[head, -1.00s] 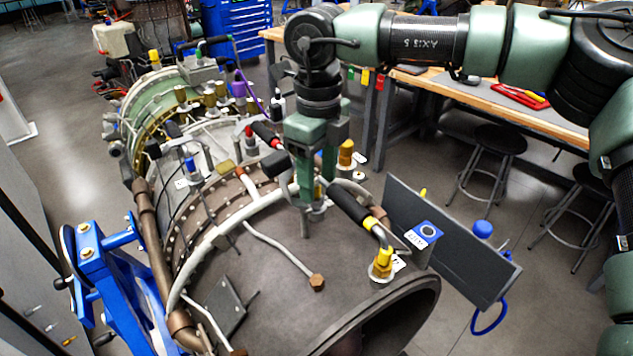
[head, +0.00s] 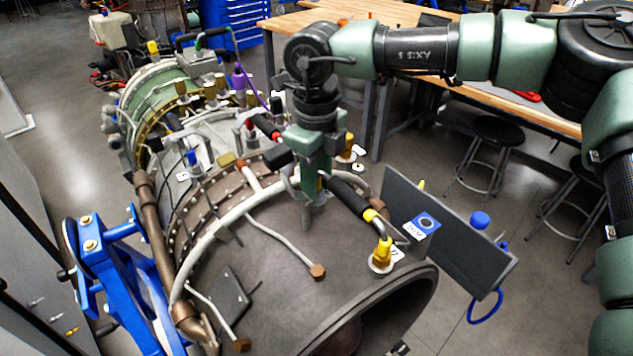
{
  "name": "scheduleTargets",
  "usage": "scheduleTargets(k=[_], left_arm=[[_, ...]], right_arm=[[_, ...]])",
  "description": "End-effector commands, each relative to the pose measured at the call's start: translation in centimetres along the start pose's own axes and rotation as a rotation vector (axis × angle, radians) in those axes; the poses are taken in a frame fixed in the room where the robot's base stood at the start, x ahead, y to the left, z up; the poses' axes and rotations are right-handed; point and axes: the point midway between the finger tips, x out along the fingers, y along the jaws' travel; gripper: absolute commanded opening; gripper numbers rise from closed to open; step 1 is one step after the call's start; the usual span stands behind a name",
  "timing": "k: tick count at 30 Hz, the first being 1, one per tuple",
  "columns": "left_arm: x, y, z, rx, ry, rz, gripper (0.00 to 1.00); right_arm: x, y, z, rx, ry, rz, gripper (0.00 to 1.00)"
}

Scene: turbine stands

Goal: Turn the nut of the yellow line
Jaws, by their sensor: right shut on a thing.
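The yellow line has a black sleeve (head: 347,194), a yellow band and a bent grey metal end. Its yellow nut (head: 382,252) sits on a fitting on top of the brown turbine casing (head: 270,290), near its open rim. My right gripper (head: 307,215) is at the sleeve's far end, left of and behind the nut. It points down and is shut on the line; its own body partly hides the contact. The nut is clear of my fingers. My left gripper is not in view.
A dark panel (head: 455,240) with a blue cap stands right of the nut. A red-banded line (head: 262,123) and several other fittings crowd the casing behind my gripper. A blue stand (head: 105,260) is at left. A workbench (head: 515,100) and stools are at back right.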

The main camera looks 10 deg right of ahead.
Motion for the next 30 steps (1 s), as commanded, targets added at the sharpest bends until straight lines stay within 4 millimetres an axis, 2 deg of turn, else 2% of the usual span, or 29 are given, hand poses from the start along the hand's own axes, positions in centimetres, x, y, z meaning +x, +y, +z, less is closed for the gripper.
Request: scheduleTargets(k=[8,18,30], left_arm=[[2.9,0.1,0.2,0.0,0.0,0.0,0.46],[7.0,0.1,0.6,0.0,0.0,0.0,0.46],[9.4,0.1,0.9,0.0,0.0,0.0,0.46]], right_arm=[[0.4,-0.1,0.1,0.13,-0.006,-0.001,0.0],[0.4,-0.1,0.1,0.399,-0.007,0.0,0.0],[-0.1,-0.1,0.1,0.625,-0.009,-0.001,0.0]])
